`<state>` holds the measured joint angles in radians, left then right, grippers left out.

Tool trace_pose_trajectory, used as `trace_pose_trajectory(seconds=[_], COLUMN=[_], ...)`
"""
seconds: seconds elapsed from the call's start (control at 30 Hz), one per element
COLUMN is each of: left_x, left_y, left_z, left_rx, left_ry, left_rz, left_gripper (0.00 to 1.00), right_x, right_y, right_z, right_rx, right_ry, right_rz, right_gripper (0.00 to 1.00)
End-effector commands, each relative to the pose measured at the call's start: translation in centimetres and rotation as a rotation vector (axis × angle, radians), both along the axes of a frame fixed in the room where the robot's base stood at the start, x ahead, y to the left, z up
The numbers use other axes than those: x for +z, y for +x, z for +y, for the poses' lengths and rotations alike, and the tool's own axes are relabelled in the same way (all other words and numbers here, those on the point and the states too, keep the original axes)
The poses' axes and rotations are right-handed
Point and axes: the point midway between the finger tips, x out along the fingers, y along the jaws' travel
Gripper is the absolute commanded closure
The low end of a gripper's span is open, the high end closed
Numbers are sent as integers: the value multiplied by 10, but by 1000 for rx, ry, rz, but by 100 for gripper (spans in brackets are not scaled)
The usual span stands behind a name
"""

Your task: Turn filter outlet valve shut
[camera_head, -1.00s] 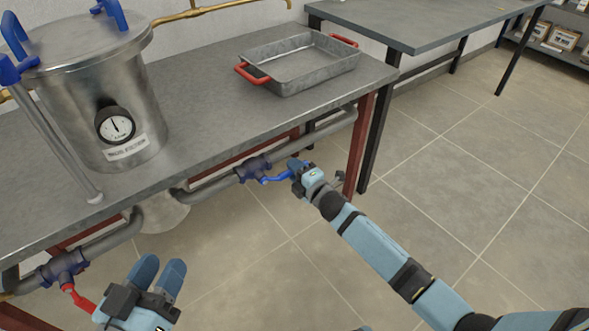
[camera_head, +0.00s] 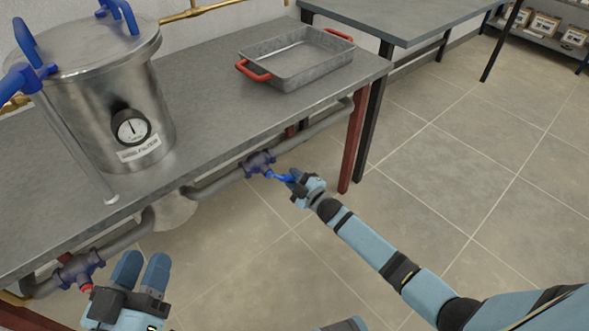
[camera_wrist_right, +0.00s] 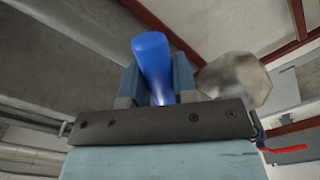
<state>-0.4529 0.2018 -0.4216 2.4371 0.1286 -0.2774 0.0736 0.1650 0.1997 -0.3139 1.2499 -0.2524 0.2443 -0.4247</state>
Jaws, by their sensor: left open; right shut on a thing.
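A dark blue valve (camera_head: 258,162) sits on the grey pipe under the bench's front edge. Its blue lever (camera_head: 281,177) points right and slightly down in the head view. My right gripper (camera_head: 295,179) is shut on the lever's end; the lever (camera_wrist_right: 152,60) stands between the two fingers in the right wrist view. A second valve (camera_head: 80,267) with a red handle (camera_head: 86,290) is at the lower left. My left gripper (camera_head: 140,270) is open and empty beside it and partly hides the red handle. No label tells which valve is the filter outlet.
A steel filter vessel (camera_head: 100,105) with a gauge (camera_head: 131,127) and blue clamps stands on the grey bench (camera_head: 215,110). A grey tray (camera_head: 300,62) with red handles lies at the back. The tiled floor (camera_head: 480,170) at right is clear.

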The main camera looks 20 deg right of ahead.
Motion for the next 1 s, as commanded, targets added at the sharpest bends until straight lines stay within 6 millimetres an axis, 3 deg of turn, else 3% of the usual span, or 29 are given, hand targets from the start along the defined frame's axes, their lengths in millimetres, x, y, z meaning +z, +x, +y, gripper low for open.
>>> trace_pose_trajectory(seconds=[0.77, 1.0], left_x=[39, 28], left_y=[-2, 0], left_z=[3, 6], left_rx=[25, 36], left_ry=[-44, -15], left_rz=[-114, -67], left_gripper=[57, 57], right_x=[-33, -35], right_y=[-19, -23], right_z=[51, 62], right_rx=[1, 0], right_ry=[665, 792], right_rz=[243, 289], right_gripper=[100, 100])
